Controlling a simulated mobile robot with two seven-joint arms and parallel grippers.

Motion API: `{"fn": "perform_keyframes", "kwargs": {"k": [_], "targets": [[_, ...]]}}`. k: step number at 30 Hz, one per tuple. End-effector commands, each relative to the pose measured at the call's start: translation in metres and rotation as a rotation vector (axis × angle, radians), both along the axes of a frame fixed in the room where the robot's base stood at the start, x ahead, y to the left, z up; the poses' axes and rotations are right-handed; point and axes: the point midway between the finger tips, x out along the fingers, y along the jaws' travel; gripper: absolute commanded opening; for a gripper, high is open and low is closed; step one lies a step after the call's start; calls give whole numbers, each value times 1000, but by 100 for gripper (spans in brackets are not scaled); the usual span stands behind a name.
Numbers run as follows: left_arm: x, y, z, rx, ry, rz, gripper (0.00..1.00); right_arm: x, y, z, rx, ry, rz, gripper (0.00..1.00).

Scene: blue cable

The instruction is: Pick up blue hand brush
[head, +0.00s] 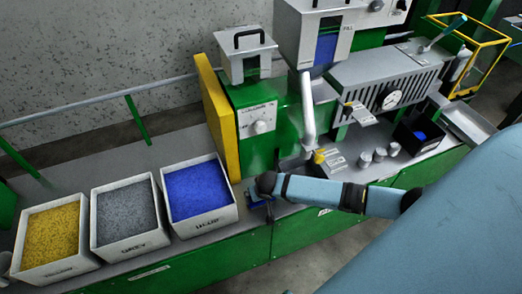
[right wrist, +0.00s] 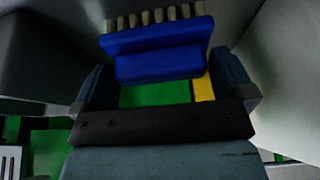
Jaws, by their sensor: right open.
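The blue hand brush (right wrist: 155,52) is close in front of my right gripper (right wrist: 167,84) in the right wrist view. Its blue body lies across the space between the two fingers, with a row of pale bristle tufts along its upper edge. The fingers stand apart on either side of the brush, and the gripper is open. Whether a finger touches the brush cannot be told. In the head view my right arm reaches in from the right and ends at the bench just right of the blue bin. There the arm mostly hides the brush. My left gripper does not show.
Bins of yellow (head: 53,236), grey (head: 127,214) and blue (head: 197,190) granules stand left of the arm. A green machine (head: 258,122) with a yellow panel (head: 213,104) stands just behind the gripper. Metal weights (head: 379,154) and a black box (head: 419,134) are on the bench to the right.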

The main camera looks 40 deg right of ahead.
Motion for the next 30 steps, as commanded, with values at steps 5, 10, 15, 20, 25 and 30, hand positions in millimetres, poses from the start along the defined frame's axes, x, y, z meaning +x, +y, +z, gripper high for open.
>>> {"fn": "perform_keyframes", "kwargs": {"k": [5,10,15,20,25,30], "targets": [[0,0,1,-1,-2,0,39,0,0,0,0,0,0,68],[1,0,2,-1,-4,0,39,0,0,0,0,0,0,64],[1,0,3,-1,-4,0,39,0,0,3,0,-1,0,64],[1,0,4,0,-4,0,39,0,0,16,0,-1,-1,64],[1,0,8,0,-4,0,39,0,0,52,2,-4,-1,64],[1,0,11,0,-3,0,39,1,0,105,2,-5,1,64]]}}
